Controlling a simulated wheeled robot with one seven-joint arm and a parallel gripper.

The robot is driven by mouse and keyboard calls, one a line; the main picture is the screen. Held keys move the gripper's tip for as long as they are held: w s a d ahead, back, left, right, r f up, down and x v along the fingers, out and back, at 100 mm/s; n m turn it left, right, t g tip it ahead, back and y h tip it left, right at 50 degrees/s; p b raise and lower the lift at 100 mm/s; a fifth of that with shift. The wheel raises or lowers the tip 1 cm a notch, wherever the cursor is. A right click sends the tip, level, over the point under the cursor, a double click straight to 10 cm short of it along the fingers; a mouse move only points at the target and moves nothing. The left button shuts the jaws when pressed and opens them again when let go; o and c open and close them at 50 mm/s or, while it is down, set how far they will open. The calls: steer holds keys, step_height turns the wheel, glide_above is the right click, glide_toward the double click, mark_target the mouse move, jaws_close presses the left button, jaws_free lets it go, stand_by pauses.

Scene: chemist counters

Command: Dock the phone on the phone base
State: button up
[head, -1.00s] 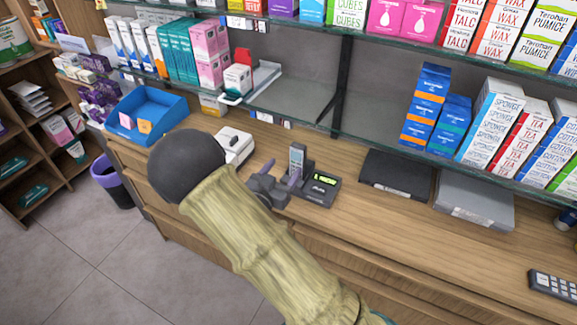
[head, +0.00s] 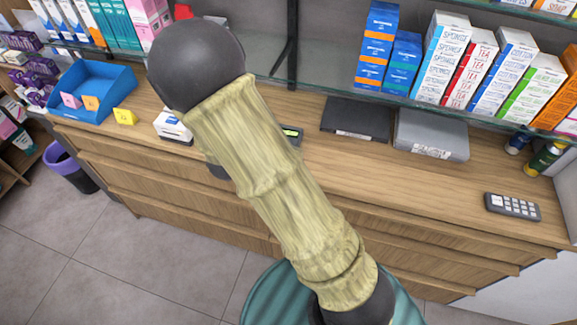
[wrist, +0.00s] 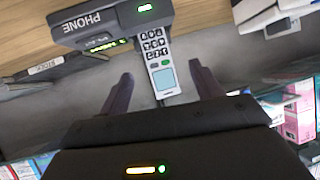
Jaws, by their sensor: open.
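The phone (wrist: 157,62) is a light grey handset with a keypad and a pale screen. In the wrist view its keypad end meets the cradle of the dark phone base (wrist: 85,22); I cannot tell how firmly it sits. The base carries a PHONE label and a lit green display. My gripper (wrist: 161,74) is open, its fingers on either side of the handset's screen end, with gaps showing. In the head view my arm hides the handset and most of the base (head: 293,133); only a corner with the display shows.
A blue tray (head: 95,112) and a small white device (head: 172,127) stand left on the wooden counter. A black flat box (head: 356,117), a grey box (head: 430,135) and a keypad device (head: 513,207) lie right. A glass shelf (head: 330,103) with boxes runs behind.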

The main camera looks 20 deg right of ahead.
steer(key=s+d+r+n+g+y, duration=0.2)
steer(key=s+n+g, duration=0.1)
steer(key=s, duration=0.7)
steer(key=s+d+r+n+g+y, duration=0.3)
steer(key=s+g, duration=0.2)
steer(key=s, duration=0.5)
steer(key=shift+s+d, duration=0.3)
steer(key=shift+d, duration=0.05)
steer(key=shift+c, duration=0.5)
